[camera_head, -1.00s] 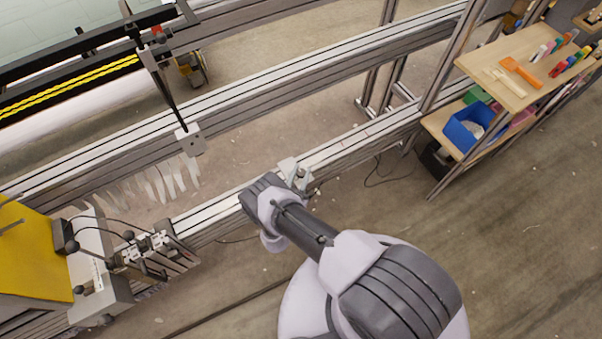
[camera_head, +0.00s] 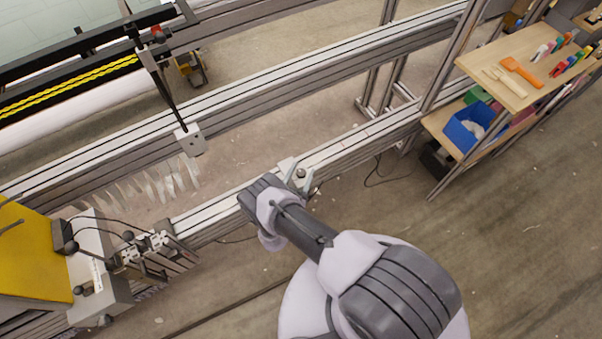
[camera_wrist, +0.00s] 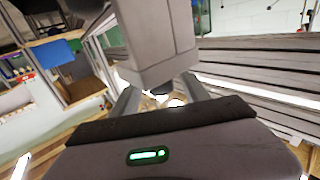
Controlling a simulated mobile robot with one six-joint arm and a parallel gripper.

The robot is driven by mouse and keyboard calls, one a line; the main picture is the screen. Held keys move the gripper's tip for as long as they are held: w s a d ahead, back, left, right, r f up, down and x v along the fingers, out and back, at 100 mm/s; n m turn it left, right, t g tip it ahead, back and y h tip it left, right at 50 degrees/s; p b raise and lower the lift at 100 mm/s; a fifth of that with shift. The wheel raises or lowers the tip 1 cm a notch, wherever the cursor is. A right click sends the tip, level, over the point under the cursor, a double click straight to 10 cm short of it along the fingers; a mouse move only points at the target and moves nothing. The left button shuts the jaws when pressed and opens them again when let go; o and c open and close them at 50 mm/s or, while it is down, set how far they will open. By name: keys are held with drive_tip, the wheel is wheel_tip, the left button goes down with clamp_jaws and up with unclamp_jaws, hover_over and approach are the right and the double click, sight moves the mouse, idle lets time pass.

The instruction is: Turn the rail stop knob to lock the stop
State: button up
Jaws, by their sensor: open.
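The rail stop (camera_head: 286,164) is a pale block on the near rail, partly hidden by my wrist in the head view. A small dark knob (camera_head: 301,173) shows at its near side. My gripper (camera_head: 302,178) is open, with its grey fingers apart on either side of the knob. In the wrist view the stop's pale block (camera_wrist: 158,45) fills the upper middle, with a dark part, likely the knob, just below it. The gripper's fingers (camera_wrist: 160,95) stand apart there, left and right. I cannot tell whether they touch the knob.
The near rail (camera_head: 345,150) runs free to the right of the stop. A yellow machine housing (camera_head: 35,255) with cables stands at the left. A wooden shelf (camera_head: 500,65) with tools and a blue bin (camera_head: 470,128) stands at the right. Open floor lies in front.

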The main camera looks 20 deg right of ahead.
drive_tip(key=p+v, duration=0.1)
drive_tip(key=v, duration=1.6)
drive_tip(key=shift+s, duration=0.2)
drive_tip(key=shift+a, duration=0.1)
